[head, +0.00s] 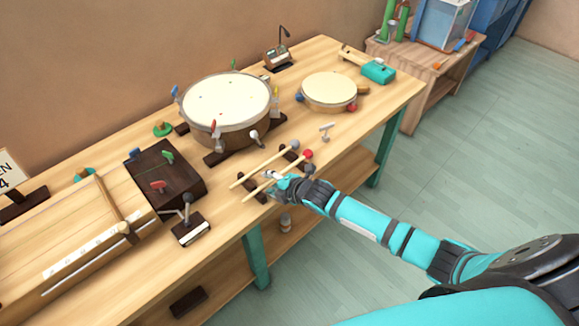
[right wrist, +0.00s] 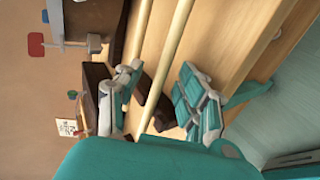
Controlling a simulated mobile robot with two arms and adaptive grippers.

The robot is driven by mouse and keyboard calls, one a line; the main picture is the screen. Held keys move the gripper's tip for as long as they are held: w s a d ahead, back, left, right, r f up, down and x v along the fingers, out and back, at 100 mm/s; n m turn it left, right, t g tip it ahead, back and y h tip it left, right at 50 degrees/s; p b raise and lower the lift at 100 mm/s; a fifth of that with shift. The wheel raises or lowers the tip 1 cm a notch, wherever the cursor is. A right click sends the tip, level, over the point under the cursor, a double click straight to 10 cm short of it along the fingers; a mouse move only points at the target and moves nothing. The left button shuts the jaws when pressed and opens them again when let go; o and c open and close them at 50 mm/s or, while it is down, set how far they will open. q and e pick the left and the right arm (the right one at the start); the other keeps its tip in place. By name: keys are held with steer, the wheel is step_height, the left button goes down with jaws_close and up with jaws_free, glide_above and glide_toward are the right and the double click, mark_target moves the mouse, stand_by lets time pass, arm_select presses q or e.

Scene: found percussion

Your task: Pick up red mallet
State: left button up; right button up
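The red mallet has a red ball head (head: 307,154) and a pale wooden handle. It lies across dark rests near the table's front edge. A second mallet (head: 262,166) with a grey head lies parallel behind it. My right gripper (head: 272,182) is at the red mallet's handle and hides part of it. In the right wrist view my right gripper (right wrist: 160,100) is open, with the red mallet's handle (right wrist: 168,65) running between its fingers and a visible gap on the right side. The other handle (right wrist: 138,40) passes by the left finger. My left gripper is not in view.
A large drum (head: 228,108) and a smaller drum (head: 328,92) stand behind the mallets. A dark wooden box (head: 165,178) and a small clamp-like stand (head: 190,228) are to the left.

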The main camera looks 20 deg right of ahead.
jaws_close()
steer(key=shift+r, duration=0.15)
stand_by(0.4)
